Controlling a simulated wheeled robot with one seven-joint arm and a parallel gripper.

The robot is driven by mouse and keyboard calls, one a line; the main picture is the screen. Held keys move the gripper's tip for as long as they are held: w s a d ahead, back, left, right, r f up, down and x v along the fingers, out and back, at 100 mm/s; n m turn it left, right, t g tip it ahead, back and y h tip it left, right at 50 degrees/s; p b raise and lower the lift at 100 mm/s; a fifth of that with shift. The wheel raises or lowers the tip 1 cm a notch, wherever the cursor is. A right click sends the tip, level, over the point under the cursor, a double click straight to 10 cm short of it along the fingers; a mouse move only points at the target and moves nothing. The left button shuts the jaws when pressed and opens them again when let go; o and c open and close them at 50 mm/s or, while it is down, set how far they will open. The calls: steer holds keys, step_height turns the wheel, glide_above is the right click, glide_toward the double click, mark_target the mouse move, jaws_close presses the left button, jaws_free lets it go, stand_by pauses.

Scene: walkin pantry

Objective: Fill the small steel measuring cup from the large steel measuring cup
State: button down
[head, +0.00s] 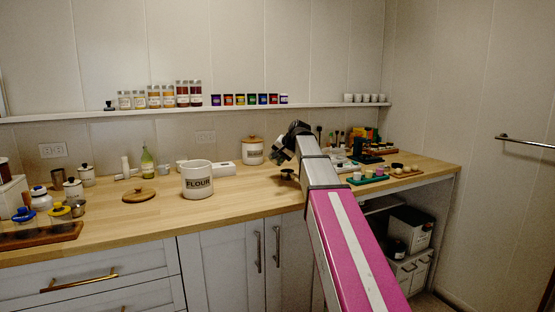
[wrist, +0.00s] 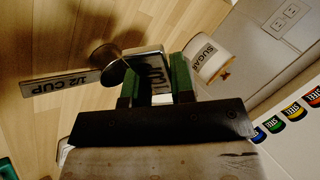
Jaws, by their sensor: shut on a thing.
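My gripper (wrist: 155,85) is shut on the flat steel handle (wrist: 149,68) of a measuring cup, between its green fingers. The lettering on this handle is partly hidden and cannot be read. Just beyond the fingers is a round steel bowl (wrist: 104,57). A second steel handle marked 1/2 CUP (wrist: 65,86) runs left from beneath or beside it. I cannot tell which handle the bowl belongs to, or what it holds. In the head view, a dark cup shape (head: 288,174) shows over the counter just below my gripper (head: 282,158).
The wooden counter (head: 235,190) has a flour canister (head: 197,182) left of my arm and a wooden lid (head: 139,196) beside it. The sugar canister (wrist: 208,60) stands close to my fingers. Several small items crowd the counter to the right.

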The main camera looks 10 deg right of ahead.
steer(key=shift+d+y, duration=0.1)
steer(key=shift+y, duration=0.5)
stand_by(1.1)
steer(key=shift+t, duration=0.3)
steer(key=shift+d, duration=0.1)
steer(key=shift+y, duration=0.4)
steer(key=shift+s+m+y, duration=0.1)
steer(key=shift+m+y, duration=0.2)
stand_by(0.4)
steer(key=shift+d+f+t, duration=0.1)
steer(key=shift+t, duration=0.2)
stand_by(0.4)
stand_by(0.4)
steer(key=shift+d+y, duration=0.1)
steer(key=shift+y, duration=0.4)
